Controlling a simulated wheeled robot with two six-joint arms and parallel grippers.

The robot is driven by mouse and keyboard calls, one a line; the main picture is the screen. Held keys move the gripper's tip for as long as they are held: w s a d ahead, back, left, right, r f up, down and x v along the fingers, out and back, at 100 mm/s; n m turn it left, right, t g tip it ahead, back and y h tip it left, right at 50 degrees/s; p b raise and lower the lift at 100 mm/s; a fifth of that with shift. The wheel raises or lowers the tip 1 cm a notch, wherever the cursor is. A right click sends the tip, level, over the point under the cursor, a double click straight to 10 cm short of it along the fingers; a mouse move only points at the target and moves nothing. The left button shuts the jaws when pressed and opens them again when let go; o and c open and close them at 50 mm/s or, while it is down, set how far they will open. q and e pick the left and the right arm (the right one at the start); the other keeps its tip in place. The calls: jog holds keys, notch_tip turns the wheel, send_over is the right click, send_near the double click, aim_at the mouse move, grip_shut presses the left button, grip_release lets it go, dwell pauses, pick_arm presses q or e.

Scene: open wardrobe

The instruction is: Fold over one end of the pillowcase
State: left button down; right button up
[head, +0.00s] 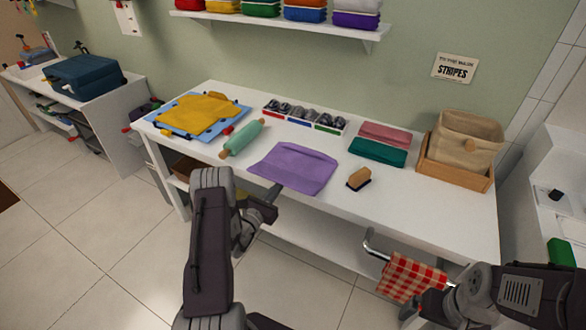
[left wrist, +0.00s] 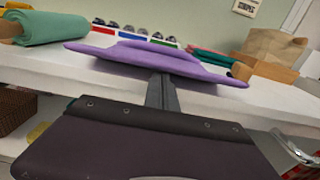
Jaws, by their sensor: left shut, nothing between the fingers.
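The purple pillowcase (head: 294,167) lies on the white table near its front edge. A raised band runs along its far side. It also shows in the left wrist view (left wrist: 190,66), nearly edge-on. My left gripper (head: 278,188) is shut and empty at the pillowcase's near edge. In the left wrist view the shut fingers (left wrist: 162,88) reach up to that edge from the front; I cannot tell if they touch it or lie under it. My right arm is at the lower right of the head view; its fingers cannot be made out.
A green rolling pin (head: 243,138) lies left of the pillowcase, a brush (head: 358,178) right of it. Behind are a sectioned tray (head: 303,117) and folded cloths (head: 378,151). A wooden crate (head: 455,174) stands at right. A checked towel (head: 410,278) hangs on the front rail.

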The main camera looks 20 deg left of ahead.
aim_at(277, 182)
pick_arm(q)
jog(key=shift+w+r+p, duration=0.2)
jog(key=shift+r+p, duration=0.25)
jog(key=shift+r, duration=0.35)
jog(key=shift+w+r+p, duration=0.15)
jog(key=shift+r+p, duration=0.3)
jog(key=shift+r, duration=0.35)
jog(key=shift+w+d+r+p, duration=0.1)
jog(key=shift+w+r+p, duration=0.25)
jog(key=shift+r, duration=0.3)
jog(key=shift+w+r, duration=0.35)
jog(key=shift+r, duration=0.15)
jog(key=shift+w+d+r+p, duration=0.1)
jog(key=shift+w+r+p, duration=0.25)
jog(key=shift+w+r, duration=0.65)
jog(key=shift+w+d+r+b, duration=0.1)
jog(key=shift+w+r+b, duration=0.1)
jog(key=shift+w, duration=0.55)
jog(key=shift+w+r+b, duration=0.2)
jog(key=shift+w, duration=0.5)
jog(key=shift+w+d+b, duration=0.1)
jog(key=shift+w+b, duration=0.8)
jog(key=shift+w, duration=0.3)
jog(key=shift+w+r, duration=0.1)
jog(key=shift+w, duration=0.05)
jog(key=shift+w+f+b, duration=0.25)
jog(key=shift+w+b, duration=0.3)
jog(key=shift+b, duration=0.1)
jog(key=shift+w+d+r, duration=0.1)
